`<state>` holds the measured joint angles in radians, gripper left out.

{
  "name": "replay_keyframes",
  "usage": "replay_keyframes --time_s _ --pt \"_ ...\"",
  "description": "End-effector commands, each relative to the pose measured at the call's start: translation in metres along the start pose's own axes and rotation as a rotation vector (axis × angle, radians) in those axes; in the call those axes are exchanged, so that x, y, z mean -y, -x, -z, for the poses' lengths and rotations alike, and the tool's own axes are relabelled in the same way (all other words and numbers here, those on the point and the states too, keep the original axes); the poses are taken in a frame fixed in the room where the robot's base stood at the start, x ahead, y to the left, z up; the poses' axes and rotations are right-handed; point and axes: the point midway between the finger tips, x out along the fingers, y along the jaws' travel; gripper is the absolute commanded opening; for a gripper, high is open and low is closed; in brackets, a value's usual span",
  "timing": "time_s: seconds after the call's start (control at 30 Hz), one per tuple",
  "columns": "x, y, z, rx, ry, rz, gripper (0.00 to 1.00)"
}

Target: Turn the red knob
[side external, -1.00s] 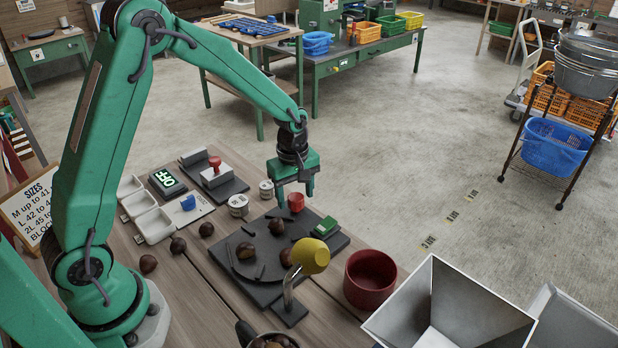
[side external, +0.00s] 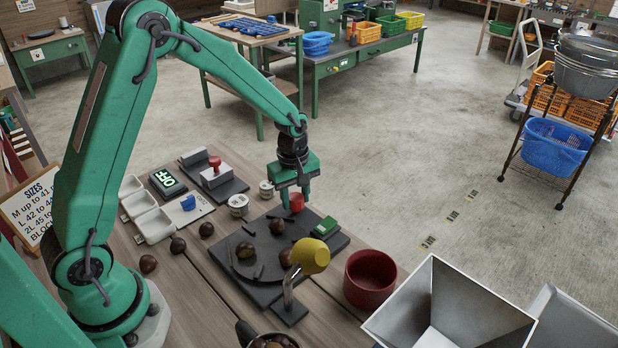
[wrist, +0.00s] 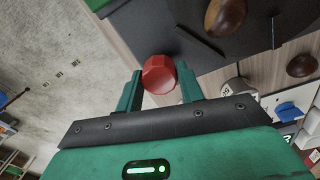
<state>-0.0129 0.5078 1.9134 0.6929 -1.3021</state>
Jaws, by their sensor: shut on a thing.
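The red knob (side external: 297,203) stands at the far edge of the dark board with the round plate. My gripper (side external: 295,198) points down over it, with its fingers shut on the knob's sides. In the wrist view the red, faceted knob (wrist: 159,74) sits between the two green fingers of my gripper (wrist: 159,82). The fingers hide part of the knob in the side view.
The dark round plate (side external: 262,266) carries several chestnuts. A green block (side external: 325,227), a yellow-headed lever (side external: 310,256) and a red bowl (side external: 370,279) stand nearby.

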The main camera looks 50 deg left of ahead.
Motion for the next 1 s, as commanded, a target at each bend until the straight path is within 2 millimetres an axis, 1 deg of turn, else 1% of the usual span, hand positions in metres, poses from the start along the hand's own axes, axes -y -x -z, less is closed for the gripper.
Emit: replay_keyframes --time_s 0.17,0.37,1.0 --pt "0.0003 0.0005 0.0001 0.001 -0.057 0.002 0.15" --pt "0.0003 0.0005 0.0003 0.001 -0.176 0.003 0.15" --pt "-0.0001 0.0005 0.0012 0.009 -0.761 0.012 0.15"
